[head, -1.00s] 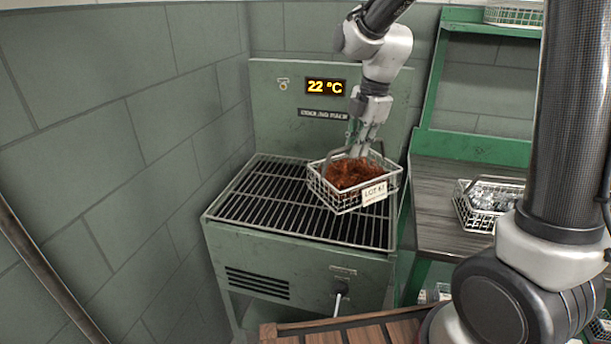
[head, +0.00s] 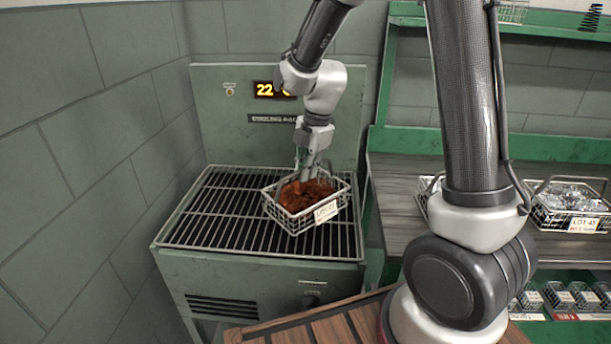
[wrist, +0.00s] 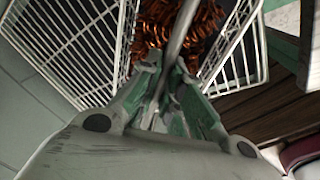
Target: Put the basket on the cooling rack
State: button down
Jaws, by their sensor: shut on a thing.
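The basket (head: 291,216) is a white wire basket with a paper lot tag on its front, filled with copper-coloured springs (head: 306,194). My gripper (head: 311,172) is shut on its handle; the wrist view shows the handle bar between the fingers (wrist: 165,95) and the copper coils beyond. The cooling rack (head: 225,207) is a green machine with a dark grille top and a display partly hidden by my arm. The basket is over the right part of the grille. I cannot tell whether it touches the bars.
A wooden bench (head: 395,215) with green shelving stands to the right. A wire basket of silvery parts (head: 568,205) sits on it. Small containers (head: 570,296) are on a lower shelf. The left part of the grille is clear. A slatted wooden surface (head: 300,328) is in front.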

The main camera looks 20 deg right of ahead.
aim_at(313, 191)
jog(key=shift+f, duration=0.85)
jog(key=c, duration=1.6)
grip_release()
jog(key=shift+f, duration=0.15)
jog(key=shift+o, duration=0.2)
notch_tip(313, 191, up, 12)
jog(key=s+d, duration=0.1)
jog(key=d, duration=0.1)
jog(key=s+d+r+m+t, duration=0.1)
jog(key=s+d+r+m, duration=0.1)
jog(key=s+d+m, duration=0.2)
jog(key=s+d+r+m+t+h, duration=0.1)
jog(key=s+d+r+m, duration=0.2)
jog(key=s+m, duration=0.8)
jog(key=s+d+r+m+t, duration=0.1)
jog(key=s+d+r+m, duration=0.1)
jog(key=s+d+m, duration=0.3)
jog(key=s+m, duration=0.2)
jog(key=s, duration=0.1)
jog(key=shift+d+r+m+h, duration=0.15)
jog(key=shift+d+m+h, duration=0.15)
jog(key=shift+d, duration=0.1)
